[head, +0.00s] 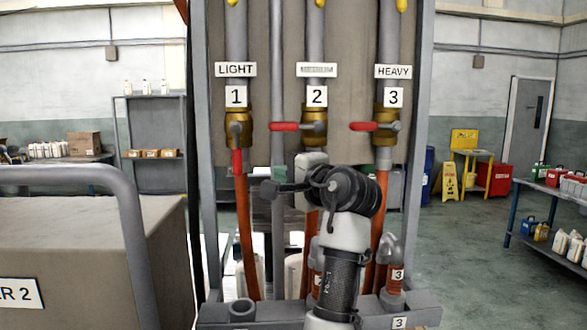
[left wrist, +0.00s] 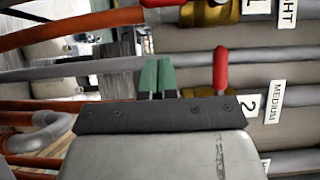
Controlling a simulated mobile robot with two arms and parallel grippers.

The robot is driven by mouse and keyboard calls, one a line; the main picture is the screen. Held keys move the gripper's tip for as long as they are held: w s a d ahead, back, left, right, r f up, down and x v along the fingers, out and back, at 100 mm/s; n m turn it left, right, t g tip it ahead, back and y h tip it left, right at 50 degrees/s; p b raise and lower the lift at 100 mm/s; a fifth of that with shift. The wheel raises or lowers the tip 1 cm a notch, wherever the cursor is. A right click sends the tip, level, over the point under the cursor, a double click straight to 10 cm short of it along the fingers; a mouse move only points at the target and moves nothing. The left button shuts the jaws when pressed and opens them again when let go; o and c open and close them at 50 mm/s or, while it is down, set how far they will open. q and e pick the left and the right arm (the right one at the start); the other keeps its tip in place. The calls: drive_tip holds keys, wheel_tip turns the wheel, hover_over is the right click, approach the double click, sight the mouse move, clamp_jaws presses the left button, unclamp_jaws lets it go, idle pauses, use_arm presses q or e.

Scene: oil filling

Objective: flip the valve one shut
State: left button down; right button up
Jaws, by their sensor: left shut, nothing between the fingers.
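Valve one (head: 239,122) is the brass valve under the LIGHT and 1 labels. Its red handle (head: 237,161) hangs straight down along the pipe, and its end shows at the top edge of the left wrist view (left wrist: 160,3). My left gripper (head: 279,173) is below and to the right of that handle, in front of the pipes, apart from it. Its green fingers (left wrist: 157,66) are together with nothing between them. My right gripper is not in view.
Valve two's red handle (head: 285,127) and valve three's red handle (head: 363,127) point left, across their pipes. Valve two's handle (left wrist: 220,72) stands close beside my fingers in the wrist view. Orange hoses (head: 247,235) run below. A grey tank (head: 75,245) stands at left.

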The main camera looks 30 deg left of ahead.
sight(237, 150)
use_arm(q)
drive_tip(key=a+p, duration=0.3)
drive_tip(key=a, duration=0.5)
drive_tip(key=shift+w, duration=0.25)
